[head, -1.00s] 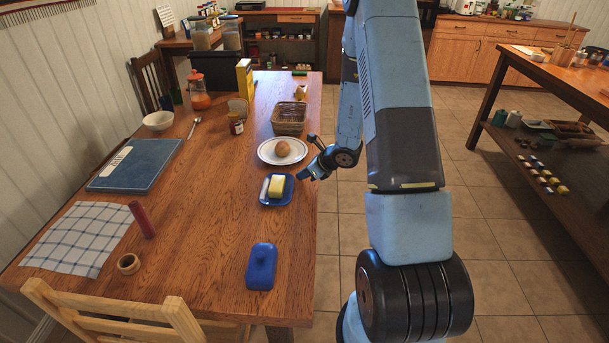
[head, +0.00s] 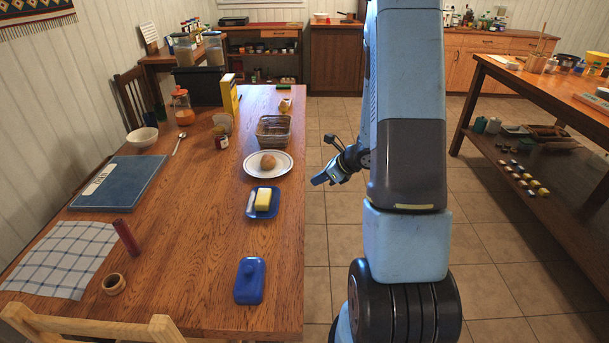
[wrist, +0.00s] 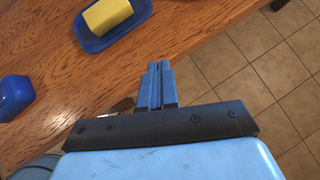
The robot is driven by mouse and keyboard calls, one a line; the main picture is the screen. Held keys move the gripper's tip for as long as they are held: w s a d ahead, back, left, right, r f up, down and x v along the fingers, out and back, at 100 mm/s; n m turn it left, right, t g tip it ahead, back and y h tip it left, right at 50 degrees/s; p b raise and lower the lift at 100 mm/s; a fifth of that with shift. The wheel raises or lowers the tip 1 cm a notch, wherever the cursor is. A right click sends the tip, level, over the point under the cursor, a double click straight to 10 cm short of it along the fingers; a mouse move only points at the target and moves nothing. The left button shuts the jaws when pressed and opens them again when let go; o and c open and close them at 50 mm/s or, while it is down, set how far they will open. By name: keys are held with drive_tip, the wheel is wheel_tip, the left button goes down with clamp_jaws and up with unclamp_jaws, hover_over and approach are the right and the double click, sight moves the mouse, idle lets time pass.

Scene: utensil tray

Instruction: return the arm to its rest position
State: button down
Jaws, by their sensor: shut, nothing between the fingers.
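My gripper (head: 320,180) is at the right edge of the dining table, past the edge and over the tiled floor in the head view. In the wrist view my gripper (wrist: 158,66) has its blue fingers together with nothing between them. My blue arm stands upright in the head view and hides part of the floor and the back cabinets.
Tiled floor (head: 328,230) is clear between table and right-hand bench (head: 545,95).

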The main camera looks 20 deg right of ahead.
drive_tip(key=s+a+r+n+g, duration=0.1)
drive_tip(key=s+a+r+n, duration=0.3)
drive_tip(key=r, duration=0.3)
drive_tip(key=s+a+r+n+g, duration=0.1)
drive_tip(key=s+a+r+n, duration=0.1)
drive_tip(key=a+r+n, duration=0.3)
drive_tip(key=s+a+r+n+g, duration=0.1)
drive_tip(key=s+a+r+n, duration=0.2)
drive_tip(key=r+n, duration=0.4)
drive_tip(key=s+d+r+n+t+h, duration=0.2)
drive_tip(key=s+r+n+h, duration=0.4)
drive_tip(key=s+r+n, duration=0.5)
drive_tip(key=shift+s+r+n, duration=0.3)
drive_tip(key=shift+s+r, duration=0.9)
drive_tip(key=shift+s, duration=1.7)
drive_tip(key=shift+d, duration=0.1)
